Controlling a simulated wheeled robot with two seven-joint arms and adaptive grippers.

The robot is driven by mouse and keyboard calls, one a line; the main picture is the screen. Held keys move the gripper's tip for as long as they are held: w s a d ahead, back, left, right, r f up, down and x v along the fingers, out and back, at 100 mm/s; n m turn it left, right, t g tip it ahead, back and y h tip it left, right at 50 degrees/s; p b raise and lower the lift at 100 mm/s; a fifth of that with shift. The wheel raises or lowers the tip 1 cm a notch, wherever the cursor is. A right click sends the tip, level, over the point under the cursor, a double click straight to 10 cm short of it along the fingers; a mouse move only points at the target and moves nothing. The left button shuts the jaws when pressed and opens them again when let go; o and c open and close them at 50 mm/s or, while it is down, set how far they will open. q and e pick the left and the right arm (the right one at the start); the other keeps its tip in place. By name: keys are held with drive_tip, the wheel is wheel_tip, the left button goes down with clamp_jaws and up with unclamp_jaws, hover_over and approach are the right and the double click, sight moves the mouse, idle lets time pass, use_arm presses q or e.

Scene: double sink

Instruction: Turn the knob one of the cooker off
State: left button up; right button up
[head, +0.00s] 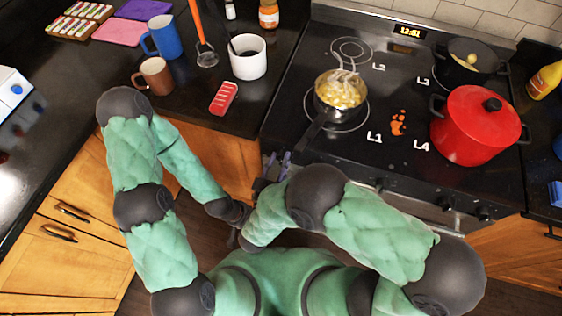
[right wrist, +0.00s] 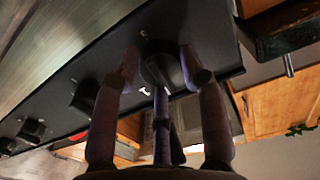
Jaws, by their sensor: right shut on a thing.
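The cooker (head: 300,110) has a black glass top and a row of black knobs along its front edge. My right gripper (head: 276,164) is at the left end of that front edge. In the right wrist view its purple fingers (right wrist: 163,75) are closed around a black knob (right wrist: 157,66). White marks show on the panel beside the knob, but I cannot read its setting. Other knobs (right wrist: 86,95) run off to the left in that view. My left arm hangs low at the cabinets; its gripper is mostly hidden behind my arms.
A pan (head: 341,93) of food with its handle toward the front and a red pot (head: 470,125) stand on the cooker. A dark pot (head: 468,64) is behind. A white mug (head: 247,57) and a red item (head: 223,98) are on the left counter.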

drive_tip(key=shift+n+p, duration=0.6)
drive_tip(key=shift+n, duration=0.1)
drive_tip(key=shift+f, duration=0.15)
drive_tip(key=shift+s, duration=0.1)
drive_tip(key=o, duration=1.1)
drive_tip(key=shift+f, duration=0.1)
drive_tip(key=shift+o, duration=0.2)
drive_tip(key=shift+r, duration=0.2)
wheel_tip(320, 180, up, 10)
drive_tip(key=shift+f, duration=0.1)
